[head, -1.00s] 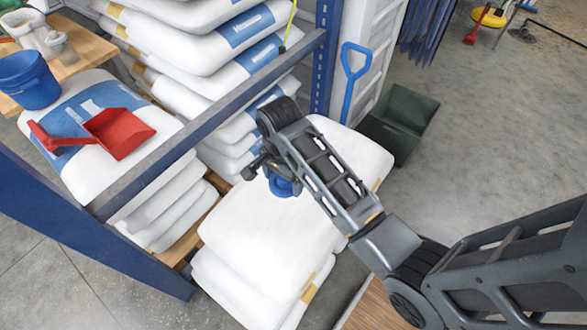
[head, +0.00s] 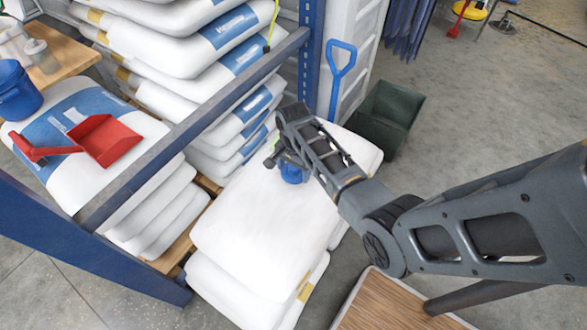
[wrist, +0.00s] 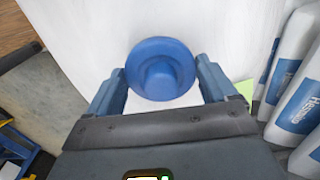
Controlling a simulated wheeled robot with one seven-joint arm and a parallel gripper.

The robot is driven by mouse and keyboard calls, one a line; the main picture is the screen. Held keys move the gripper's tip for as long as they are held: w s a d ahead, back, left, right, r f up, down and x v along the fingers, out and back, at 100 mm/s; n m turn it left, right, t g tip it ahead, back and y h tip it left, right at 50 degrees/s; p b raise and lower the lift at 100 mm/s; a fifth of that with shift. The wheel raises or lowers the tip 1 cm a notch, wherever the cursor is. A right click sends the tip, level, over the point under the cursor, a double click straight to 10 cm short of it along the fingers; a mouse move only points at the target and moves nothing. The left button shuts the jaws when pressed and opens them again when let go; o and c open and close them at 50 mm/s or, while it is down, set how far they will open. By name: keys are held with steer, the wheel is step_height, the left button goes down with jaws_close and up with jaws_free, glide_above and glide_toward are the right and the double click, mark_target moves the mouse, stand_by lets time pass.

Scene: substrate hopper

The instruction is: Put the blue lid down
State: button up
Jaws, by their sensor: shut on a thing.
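The blue lid (wrist: 160,69) is round with a raised knob at its middle. In the wrist view it sits between the two fingers of my gripper (wrist: 162,80), which are shut on it. In the head view the blue lid (head: 291,172) shows partly behind my gripper (head: 278,160), above the far part of a white sack stack (head: 262,215). The white sack surface lies right behind the lid in the wrist view. I cannot tell whether the lid touches the sack.
A blue rack beam (head: 200,125) runs left of my arm. Tall sack stacks (head: 215,45) stand behind it. A red scoop (head: 100,140) and a blue bucket (head: 18,90) are at left. A dark green bin (head: 385,117) stands on the floor. The near white sack top is clear.

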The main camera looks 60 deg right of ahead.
steer(key=shift+f, duration=0.25)
steer(key=shift+f, duration=0.15)
steer(key=o, duration=0.8)
